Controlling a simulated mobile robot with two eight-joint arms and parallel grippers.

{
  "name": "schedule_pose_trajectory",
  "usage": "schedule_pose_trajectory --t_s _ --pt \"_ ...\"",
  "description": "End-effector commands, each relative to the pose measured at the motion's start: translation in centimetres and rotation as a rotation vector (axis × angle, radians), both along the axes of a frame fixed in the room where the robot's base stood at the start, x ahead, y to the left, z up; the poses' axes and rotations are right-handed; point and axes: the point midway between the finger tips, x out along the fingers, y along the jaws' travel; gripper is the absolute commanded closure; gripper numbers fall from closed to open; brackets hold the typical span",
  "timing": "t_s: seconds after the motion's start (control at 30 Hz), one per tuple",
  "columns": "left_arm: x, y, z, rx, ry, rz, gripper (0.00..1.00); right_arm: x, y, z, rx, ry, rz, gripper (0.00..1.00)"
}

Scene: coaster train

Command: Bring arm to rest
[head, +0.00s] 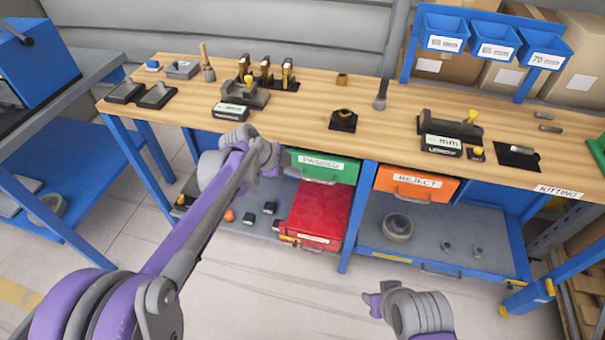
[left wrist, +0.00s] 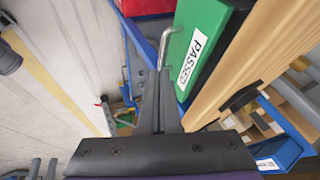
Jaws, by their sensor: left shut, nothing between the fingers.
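My left arm (head: 195,220) reaches from the lower left toward the front edge of the workbench. My left gripper (head: 278,160) is in front of the bench edge, close to the green PASSED drawer (head: 325,166). In the left wrist view the left gripper's fingers (left wrist: 160,95) are together with nothing between them. The green drawer (left wrist: 192,42) and its handle show just beyond the fingertips; I cannot tell whether they touch. My right gripper (head: 369,299) is low over the floor at the bottom centre, and whether it is open is unclear.
The workbench (head: 305,110) carries gauges, stamps and dark pads. An orange REJECT drawer (head: 415,185) is right of the green one. A red bin (head: 316,215) stands on the lower shelf. A blue-framed side table (head: 55,150) is at left. The floor in front is clear.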

Motion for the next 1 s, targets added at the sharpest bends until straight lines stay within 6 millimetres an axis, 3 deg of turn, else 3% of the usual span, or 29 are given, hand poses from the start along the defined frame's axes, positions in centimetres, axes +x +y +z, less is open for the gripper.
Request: schedule_pose_trajectory --t_s 0.13,0.4,0.53,0.67,0.8,1.0 --pt "-0.5 0.8 1.3 0.001 0.000 0.000 1.00 0.0 0.0 0.2 0.000 -0.001 0.000 0.56" --pt "-0.8 1.1 1.7 0.000 0.003 0.006 1.00 0.0 0.0 0.3 0.000 -0.001 0.000 0.56" --pt "-2.5 2.4 3.2 -0.003 0.042 0.090 1.00 0.0 0.0 1.1 0.000 -0.003 0.000 0.56" --pt "-6.7 5.2 5.8 -0.014 0.131 0.300 1.00 0.2 0.0 2.9 0.000 -0.009 0.000 0.56" --pt "-12.7 8.9 8.2 -0.042 0.231 0.601 1.00 0.4 0.0 5.0 0.000 -0.016 0.000 0.56" --pt "-21.2 13.6 9.5 -0.118 0.327 1.041 1.00 1.0 0.0 8.0 0.000 -0.027 0.000 0.56"
